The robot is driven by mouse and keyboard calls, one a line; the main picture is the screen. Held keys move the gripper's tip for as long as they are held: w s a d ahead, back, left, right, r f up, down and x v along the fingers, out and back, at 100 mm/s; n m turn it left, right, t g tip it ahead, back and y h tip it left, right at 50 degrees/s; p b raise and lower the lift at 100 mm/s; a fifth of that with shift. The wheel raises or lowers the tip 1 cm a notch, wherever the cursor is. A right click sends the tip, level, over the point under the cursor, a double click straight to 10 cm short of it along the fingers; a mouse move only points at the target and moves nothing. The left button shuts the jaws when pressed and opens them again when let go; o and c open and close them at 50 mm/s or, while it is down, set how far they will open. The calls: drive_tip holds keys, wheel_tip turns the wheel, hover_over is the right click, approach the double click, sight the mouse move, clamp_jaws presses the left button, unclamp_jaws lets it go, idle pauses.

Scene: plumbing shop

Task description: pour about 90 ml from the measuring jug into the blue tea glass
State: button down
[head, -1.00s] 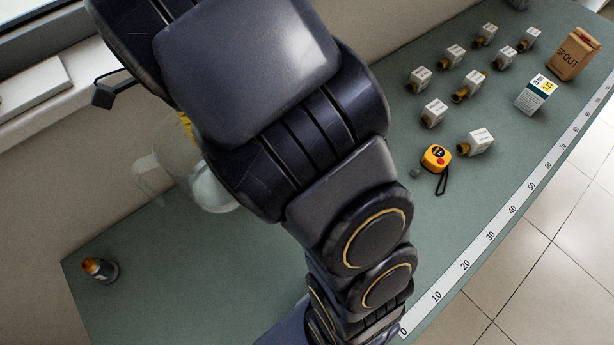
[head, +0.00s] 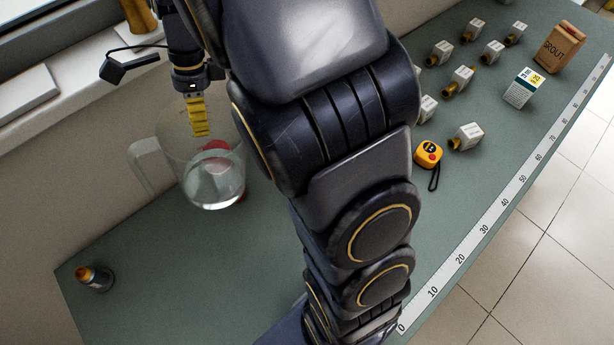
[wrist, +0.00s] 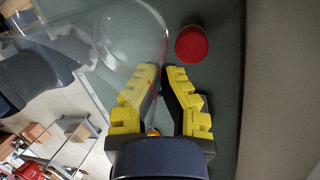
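The clear measuring jug (head: 228,178) is at the left of the head view, its handle at its left and clear liquid low inside. In the wrist view the jug (wrist: 128,30) lies just beyond the fingertips. My gripper (head: 203,134) has yellow fingers that reach to the jug's wall. In the wrist view my gripper (wrist: 163,70) has its fingertips close together at the jug's edge, apparently with the clear wall between them. I cannot make out the blue tea glass in either view; my arm hides part of the bench.
A red round object (wrist: 191,45) stands near the jug. A small orange-topped bottle (head: 95,278) is at the bench's left.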

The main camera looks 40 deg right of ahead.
sight(215, 145)
drive_tip(key=y, duration=0.1)
drive_tip(key=d+y, duration=0.1)
drive_tip(key=d+f+t+y, duration=0.1)
drive_tip(key=y, duration=0.1)
drive_tip(key=shift+s+d, duration=0.2)
drive_tip(key=shift+s, duration=0.15)
drive_tip(key=shift+s+d+f+n+y, duration=0.1)
drive_tip(key=shift+s+d+n+y, duration=0.05)
drive_tip(key=shift+d+y, duration=0.3)
drive_tip(key=shift+s+d+f+n+y, duration=0.15)
drive_tip(key=shift+d+y, duration=0.1)
drive_tip(key=shift+y, duration=0.3)
drive_tip(key=shift+d+f+t+y, duration=0.25)
drive_tip(key=shift+f+t+y, duration=0.15)
drive_tip(key=shift+y, duration=0.3)
drive_tip(key=shift+d+f+y, duration=0.1)
drive_tip(key=shift+y, duration=0.7)
drive_tip(key=shift+s+d+f+y, duration=0.1)
drive_tip(key=shift+f+y, duration=0.55)
drive_tip(key=shift+y, duration=0.05)
drive_tip(key=shift+f+t, duration=0.15)
drive_tip(key=shift+t, duration=0.25)
drive_tip(key=shift+d+f+y, duration=0.15)
drive_tip(key=shift+d+y, duration=0.1)
drive_tip(key=shift+y, duration=0.35)
drive_tip(key=shift+w+a+f+y+b, duration=0.1)
drive_tip(key=shift+w+a+y+b, duration=0.15)
drive_tip(key=shift+a+y, duration=0.4)
